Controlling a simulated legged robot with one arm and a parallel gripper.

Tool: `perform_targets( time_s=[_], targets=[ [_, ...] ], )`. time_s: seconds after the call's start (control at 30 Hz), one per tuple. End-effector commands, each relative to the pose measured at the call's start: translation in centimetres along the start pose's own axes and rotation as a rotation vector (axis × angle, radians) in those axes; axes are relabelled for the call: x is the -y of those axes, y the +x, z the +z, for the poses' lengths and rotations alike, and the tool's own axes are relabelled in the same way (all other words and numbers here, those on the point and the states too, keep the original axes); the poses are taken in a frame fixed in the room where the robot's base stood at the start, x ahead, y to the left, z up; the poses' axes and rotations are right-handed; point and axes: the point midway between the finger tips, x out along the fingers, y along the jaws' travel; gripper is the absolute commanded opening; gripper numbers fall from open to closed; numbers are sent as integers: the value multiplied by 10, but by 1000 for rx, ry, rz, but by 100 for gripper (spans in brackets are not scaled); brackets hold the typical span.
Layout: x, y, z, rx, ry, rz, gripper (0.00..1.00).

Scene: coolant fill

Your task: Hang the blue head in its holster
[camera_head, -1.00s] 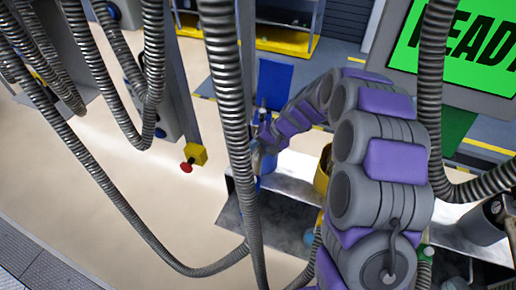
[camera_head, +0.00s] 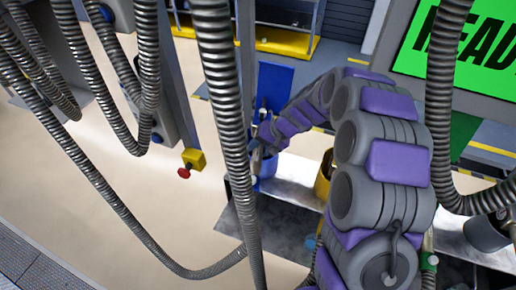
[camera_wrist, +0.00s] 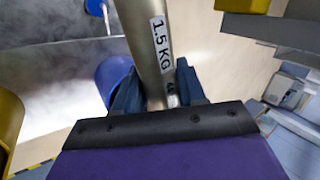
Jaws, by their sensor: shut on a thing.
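My gripper (camera_wrist: 157,80) is shut on a metal tube (camera_wrist: 143,28) marked "1.5 KG", which I take as the handle of the blue head. The tube's far end runs out of the top of the wrist view, and I cannot see the head's tip. A blue cup-shaped holster (camera_wrist: 113,72) lies just left of the tube, partly behind a finger. In the head view the blue holster (camera_head: 268,168) is beside and below my gripper (camera_head: 257,150), whose fingers are largely hidden by a hanging hose. I cannot tell whether tube and holster touch.
A yellow holster (camera_head: 324,176) stands right of the blue one; it also shows in the wrist view (camera_wrist: 8,118). Grey corrugated hoses (camera_head: 222,90) hang across the head view. A yellow box with a red button (camera_head: 192,160) is at left. A green screen (camera_head: 458,48) reads "READY".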

Motion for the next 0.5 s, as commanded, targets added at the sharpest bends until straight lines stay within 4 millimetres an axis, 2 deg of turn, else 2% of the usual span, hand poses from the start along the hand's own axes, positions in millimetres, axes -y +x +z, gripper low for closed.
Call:
perform_targets(
  time_s=[0.5],
  targets=[
    [-21,31,0,0,1,-1,0]
  ],
)
